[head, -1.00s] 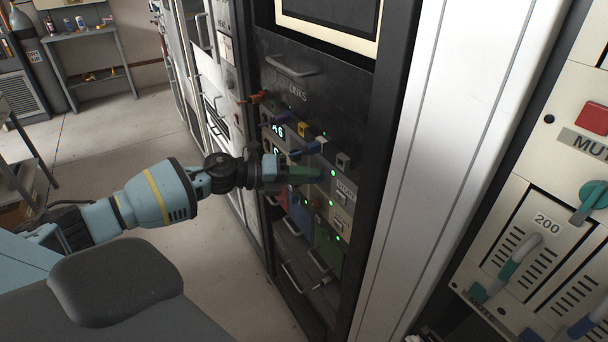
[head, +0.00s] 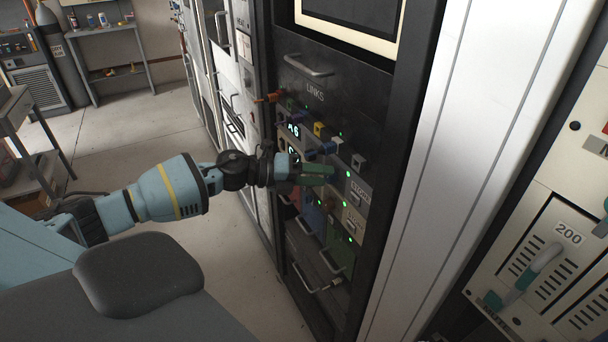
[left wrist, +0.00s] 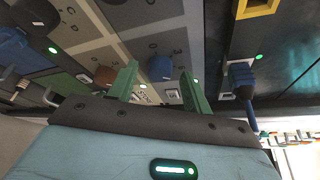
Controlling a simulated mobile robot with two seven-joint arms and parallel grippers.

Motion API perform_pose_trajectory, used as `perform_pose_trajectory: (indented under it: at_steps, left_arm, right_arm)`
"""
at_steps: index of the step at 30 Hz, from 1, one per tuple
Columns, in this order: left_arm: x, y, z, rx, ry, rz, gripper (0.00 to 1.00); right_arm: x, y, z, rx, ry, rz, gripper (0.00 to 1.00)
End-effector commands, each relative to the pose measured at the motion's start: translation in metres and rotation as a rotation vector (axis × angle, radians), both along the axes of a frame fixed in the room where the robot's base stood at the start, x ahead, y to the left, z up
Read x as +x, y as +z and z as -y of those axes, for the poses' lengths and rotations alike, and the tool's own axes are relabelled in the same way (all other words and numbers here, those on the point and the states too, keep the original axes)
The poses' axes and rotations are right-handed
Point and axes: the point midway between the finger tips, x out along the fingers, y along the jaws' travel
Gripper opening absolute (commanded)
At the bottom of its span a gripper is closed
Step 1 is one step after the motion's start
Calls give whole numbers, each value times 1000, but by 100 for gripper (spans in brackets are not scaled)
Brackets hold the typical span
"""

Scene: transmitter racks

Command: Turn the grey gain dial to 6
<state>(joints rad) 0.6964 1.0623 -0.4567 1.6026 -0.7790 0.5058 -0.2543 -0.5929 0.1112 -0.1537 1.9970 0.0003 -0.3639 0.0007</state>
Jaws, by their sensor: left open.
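My left gripper (head: 325,176) is at the face of the rack panel, with its green fingers open. In the left wrist view the two fingers (left wrist: 160,78) stand apart, and a round blue-grey knob (left wrist: 160,68) shows between their tips. It looks like the grey gain dial, but I cannot read its label or setting. I cannot tell whether the fingers touch it. In the head view the gripper hides this part of the panel. My right gripper is not in view.
Blue plugs (head: 321,149), a yellow socket (head: 319,129) and an orange lever (head: 268,98) crowd the panel near my gripper. Drawer handles (head: 318,286) stick out below. A white rack column is at right. The floor (head: 125,140) behind my arm is clear.

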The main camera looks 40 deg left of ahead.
Motion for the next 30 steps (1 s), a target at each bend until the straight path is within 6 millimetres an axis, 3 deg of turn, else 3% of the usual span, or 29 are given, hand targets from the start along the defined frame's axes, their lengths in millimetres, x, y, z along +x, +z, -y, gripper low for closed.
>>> perform_pose_trajectory:
  at_steps: [15,30]
  left_arm:
    - [-43,9,-39,2,0,-5,49]
    - [-52,14,-47,0,-1,0,49]
  right_arm:
    - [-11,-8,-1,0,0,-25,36]
    - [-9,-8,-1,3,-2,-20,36]
